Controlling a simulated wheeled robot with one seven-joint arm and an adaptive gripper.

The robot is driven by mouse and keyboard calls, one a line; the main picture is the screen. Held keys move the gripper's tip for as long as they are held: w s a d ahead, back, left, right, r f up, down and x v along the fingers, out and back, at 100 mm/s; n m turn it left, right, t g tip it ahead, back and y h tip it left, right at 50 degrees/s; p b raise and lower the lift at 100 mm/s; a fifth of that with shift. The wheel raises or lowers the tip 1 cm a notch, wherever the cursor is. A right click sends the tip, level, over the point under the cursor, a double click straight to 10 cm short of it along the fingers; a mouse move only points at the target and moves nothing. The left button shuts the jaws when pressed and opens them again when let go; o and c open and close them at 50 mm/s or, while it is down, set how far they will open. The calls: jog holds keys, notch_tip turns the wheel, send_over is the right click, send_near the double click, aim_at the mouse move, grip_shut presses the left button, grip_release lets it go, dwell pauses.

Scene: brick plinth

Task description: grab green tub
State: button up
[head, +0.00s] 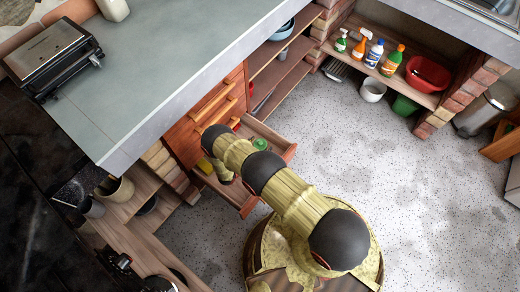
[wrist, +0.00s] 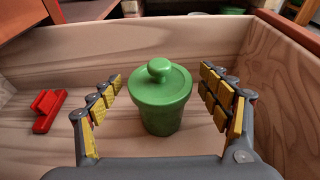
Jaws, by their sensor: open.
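The green tub (wrist: 160,105), with a round knobbed lid, stands upright inside the open wooden drawer (wrist: 290,95). In the wrist view my gripper (wrist: 163,88) is open, its yellow-padded fingers on either side of the tub with a gap to each. The tub is between the fingers and not gripped. In the head view the top of the green tub (head: 261,144) shows in the pulled-out drawer, and my arm hides part of the drawer. The fingertips are hidden from the head view.
A red clip-like object (wrist: 47,110) lies in the drawer to the left of the tub. The drawer walls stand close around my gripper. A grey countertop (head: 180,70) overhangs on the left of the head view. Open speckled floor (head: 330,150) lies to the right.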

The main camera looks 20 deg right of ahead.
aim_at(265, 141)
jog(key=b+x, duration=0.1)
jog(key=x, duration=0.3)
jog(key=shift+w+d+b, duration=0.15)
jog(key=shift+d+b, duration=0.1)
jog(key=shift+b, duration=0.15)
jog(key=shift+r, duration=0.1)
jog(key=shift+c, duration=0.4)
jog(key=c, duration=1.1)
jog(key=shift+c, duration=1.1)
